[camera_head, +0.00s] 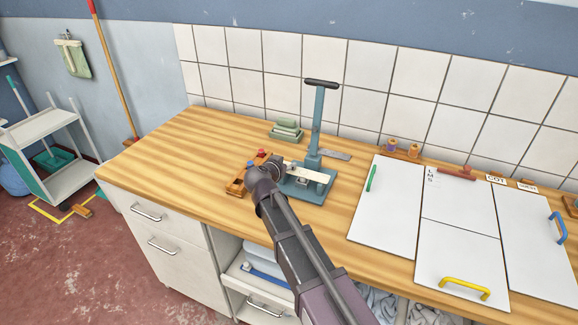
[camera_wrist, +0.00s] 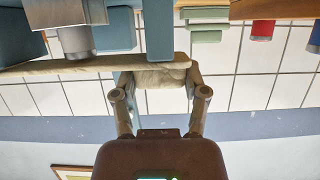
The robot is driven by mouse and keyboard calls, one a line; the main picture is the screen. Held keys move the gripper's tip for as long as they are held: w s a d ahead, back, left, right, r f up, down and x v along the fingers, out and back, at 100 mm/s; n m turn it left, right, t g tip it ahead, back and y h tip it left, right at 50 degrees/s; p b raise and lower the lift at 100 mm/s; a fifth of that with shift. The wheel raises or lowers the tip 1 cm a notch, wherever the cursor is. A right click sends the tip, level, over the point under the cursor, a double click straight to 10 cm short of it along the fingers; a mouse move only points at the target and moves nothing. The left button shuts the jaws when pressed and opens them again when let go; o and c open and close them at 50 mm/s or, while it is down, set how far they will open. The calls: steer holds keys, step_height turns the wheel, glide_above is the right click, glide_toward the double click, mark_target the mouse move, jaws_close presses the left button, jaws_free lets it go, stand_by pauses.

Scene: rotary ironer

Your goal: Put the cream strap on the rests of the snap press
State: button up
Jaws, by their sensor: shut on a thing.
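The teal snap press (camera_head: 313,130) stands on the wooden counter with its dark-handled lever upright. In the wrist view, which looks upside down, my gripper (camera_wrist: 160,82) pinches that end between both fingers. The strap stretches left out of the frame, next to a grey cylinder (camera_wrist: 75,42) of the press.
A wooden block (camera_head: 237,187) with small coloured pieces sits left of my gripper. A green stack (camera_head: 286,131) lies behind the press. A flat metal piece (camera_head: 335,155) lies to its right, then white boards (camera_head: 385,208). The counter's left part is clear.

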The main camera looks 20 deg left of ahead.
steer(key=shift+f, duration=0.15)
steer(key=o, duration=0.9)
steer(key=shift+s+r, duration=0.15)
steer(key=shift+r, duration=0.1)
steer(key=shift+p+v, duration=2.3)
steer(key=shift+v, duration=3.55)
